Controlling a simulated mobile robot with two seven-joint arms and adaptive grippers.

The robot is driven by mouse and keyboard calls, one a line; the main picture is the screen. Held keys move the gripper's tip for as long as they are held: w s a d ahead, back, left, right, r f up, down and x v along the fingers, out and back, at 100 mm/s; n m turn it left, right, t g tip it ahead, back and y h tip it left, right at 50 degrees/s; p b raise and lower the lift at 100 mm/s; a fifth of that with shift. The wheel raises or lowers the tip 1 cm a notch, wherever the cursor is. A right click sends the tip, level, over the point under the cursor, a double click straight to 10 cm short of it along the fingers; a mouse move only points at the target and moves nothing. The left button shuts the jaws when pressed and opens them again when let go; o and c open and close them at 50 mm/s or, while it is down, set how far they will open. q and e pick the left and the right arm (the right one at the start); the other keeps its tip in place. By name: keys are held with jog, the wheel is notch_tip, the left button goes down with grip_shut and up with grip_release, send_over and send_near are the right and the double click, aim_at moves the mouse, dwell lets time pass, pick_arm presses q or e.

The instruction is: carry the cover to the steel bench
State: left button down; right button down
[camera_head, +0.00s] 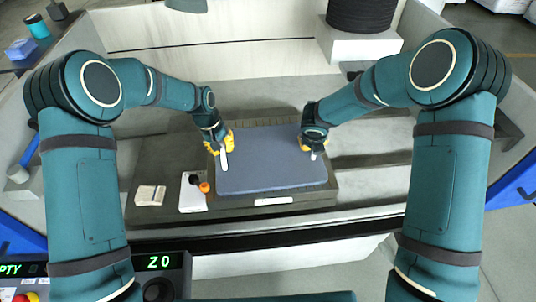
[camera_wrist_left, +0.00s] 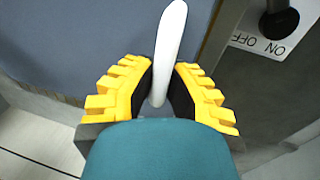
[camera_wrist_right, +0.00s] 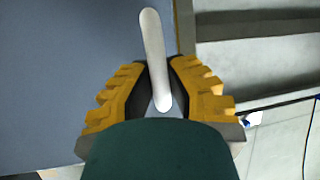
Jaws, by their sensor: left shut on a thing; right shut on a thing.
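The cover is a flat blue-grey panel (camera_head: 270,160) with a white handle at each side, lying on or just over a dark grey block (camera_head: 160,170) in the head view; I cannot tell whether it touches. My left gripper (camera_head: 222,143) is shut on the left white handle, which shows in the left wrist view (camera_wrist_left: 168,50) between the yellow fingers. My right gripper (camera_head: 310,146) is shut on the right handle, which shows in the right wrist view (camera_wrist_right: 154,55). The fingers hide part of each handle. I cannot make out which surface is the steel bench.
A black spool (camera_head: 361,15) stands on a white block (camera_head: 358,44) at the back. A control panel (camera_head: 160,272) is at the lower left.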

pick_arm(q)
jog(key=shift+r, duration=0.15)
pick_arm(e)
jog(key=shift+r, duration=0.15)
